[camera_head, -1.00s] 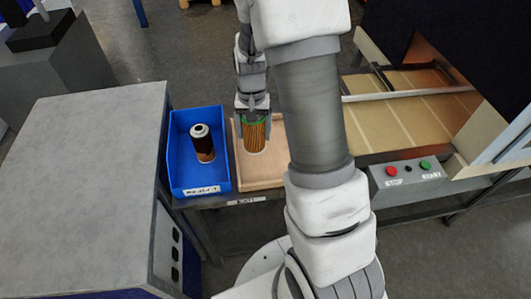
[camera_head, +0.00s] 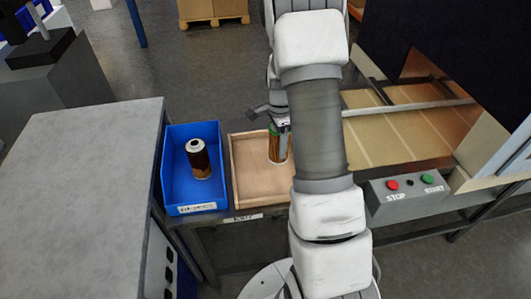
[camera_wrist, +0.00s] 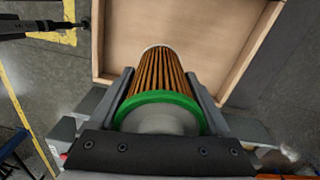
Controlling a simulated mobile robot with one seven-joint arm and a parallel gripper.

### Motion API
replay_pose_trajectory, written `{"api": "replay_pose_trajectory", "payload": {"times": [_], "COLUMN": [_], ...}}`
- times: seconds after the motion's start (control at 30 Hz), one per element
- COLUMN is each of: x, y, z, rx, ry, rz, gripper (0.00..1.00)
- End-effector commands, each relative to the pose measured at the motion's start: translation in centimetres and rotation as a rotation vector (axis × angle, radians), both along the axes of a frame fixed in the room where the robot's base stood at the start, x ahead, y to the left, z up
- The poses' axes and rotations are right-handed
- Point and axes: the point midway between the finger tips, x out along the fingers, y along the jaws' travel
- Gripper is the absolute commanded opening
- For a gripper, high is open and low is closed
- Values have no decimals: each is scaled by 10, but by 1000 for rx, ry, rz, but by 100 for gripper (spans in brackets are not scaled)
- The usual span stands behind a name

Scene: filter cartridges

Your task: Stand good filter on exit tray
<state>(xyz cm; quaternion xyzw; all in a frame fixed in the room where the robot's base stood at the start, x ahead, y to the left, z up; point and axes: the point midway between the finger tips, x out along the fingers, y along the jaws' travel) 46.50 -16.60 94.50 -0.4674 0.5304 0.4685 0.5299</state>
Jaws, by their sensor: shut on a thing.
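The good filter (camera_head: 276,148) has orange-brown pleats and a green end ring. My gripper (camera_head: 280,127) is shut on it near the green end. In the wrist view the filter (camera_wrist: 161,75) lies between the two fingers (camera_wrist: 160,92), its far end pointing to the wooden tray. The exit tray (camera_head: 250,184) is a shallow, light wooden box; the filter is upright over its right part. Whether the filter's bottom touches the tray floor I cannot tell. My arm hides the tray's right side in the head view.
A blue bin (camera_head: 176,187) left of the tray holds a dark brown filter (camera_head: 199,160) standing upright. A grey cabinet (camera_head: 85,180) is further left. A conveyor (camera_head: 400,135) and a control box with STOP and START buttons (camera_head: 410,198) are on the right. The tray's left part is bare.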

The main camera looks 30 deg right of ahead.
Motion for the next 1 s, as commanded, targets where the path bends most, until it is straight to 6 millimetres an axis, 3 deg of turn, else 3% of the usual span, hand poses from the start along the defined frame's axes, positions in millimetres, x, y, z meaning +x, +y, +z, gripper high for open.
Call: {"api": "replay_pose_trajectory", "payload": {"times": [0.13, 0.3, 0.63, 1.0], "x": [22, 33, 33, 33], "y": [17, 25, 26, 26], "z": [-17, -25, -62, -69], "rx": [-1, -1, 0, 0], "ry": [0, -1, 2, -1], "rz": [4, 2, 0, 1], "gripper": [20, 20, 20, 20]}}
